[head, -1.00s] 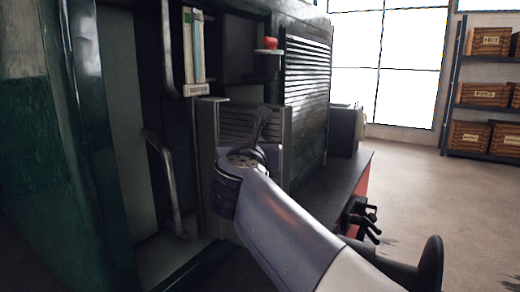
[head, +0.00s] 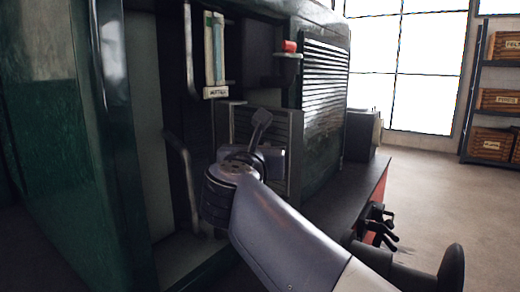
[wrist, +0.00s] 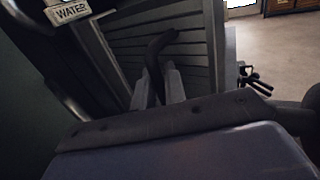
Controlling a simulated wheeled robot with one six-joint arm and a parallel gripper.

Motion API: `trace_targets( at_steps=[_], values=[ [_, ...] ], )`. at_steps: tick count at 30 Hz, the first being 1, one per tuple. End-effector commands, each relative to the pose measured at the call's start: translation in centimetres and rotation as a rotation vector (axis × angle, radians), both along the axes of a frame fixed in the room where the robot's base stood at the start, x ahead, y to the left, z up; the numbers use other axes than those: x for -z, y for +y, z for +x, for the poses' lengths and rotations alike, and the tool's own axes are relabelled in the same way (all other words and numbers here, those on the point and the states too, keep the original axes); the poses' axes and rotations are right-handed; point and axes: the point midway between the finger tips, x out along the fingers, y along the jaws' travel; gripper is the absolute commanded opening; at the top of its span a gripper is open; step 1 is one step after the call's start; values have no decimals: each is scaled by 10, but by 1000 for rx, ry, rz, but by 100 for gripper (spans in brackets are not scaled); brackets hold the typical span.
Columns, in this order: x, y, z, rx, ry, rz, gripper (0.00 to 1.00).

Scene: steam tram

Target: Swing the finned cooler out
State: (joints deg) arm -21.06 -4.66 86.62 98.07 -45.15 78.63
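The finned cooler (head: 285,130) is a grey panel with horizontal fins, set in the side of the green tram body. It fills the upper middle of the wrist view (wrist: 200,52), with its thick right edge in sight. A dark, bent handle (wrist: 155,58) stands in front of the fins. My gripper (wrist: 159,85) reaches to this handle, with one pale finger on each side of it. The fingers look shut on the handle, and their tips are partly hidden. In the head view my wrist covers the cooler's lower left part.
A gauge with a "WATER" plate (head: 216,92) is at the cooler's upper left. A curved grab rail (head: 185,175) is left of my wrist. A red knob (head: 289,46) is above. A dark ledge (head: 350,195) runs right; open floor lies beyond it.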

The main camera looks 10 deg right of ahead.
Motion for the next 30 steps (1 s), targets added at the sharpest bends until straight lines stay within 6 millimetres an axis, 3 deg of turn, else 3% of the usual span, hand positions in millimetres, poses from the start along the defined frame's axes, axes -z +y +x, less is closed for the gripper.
trace_targets(
  at_steps=[5,16,30],
  values=[
    [0,0,0,0,0,0,27],
    [0,4,-7,-4,-1,0,27],
    [1,34,-75,-6,-1,1,27]
  ],
)
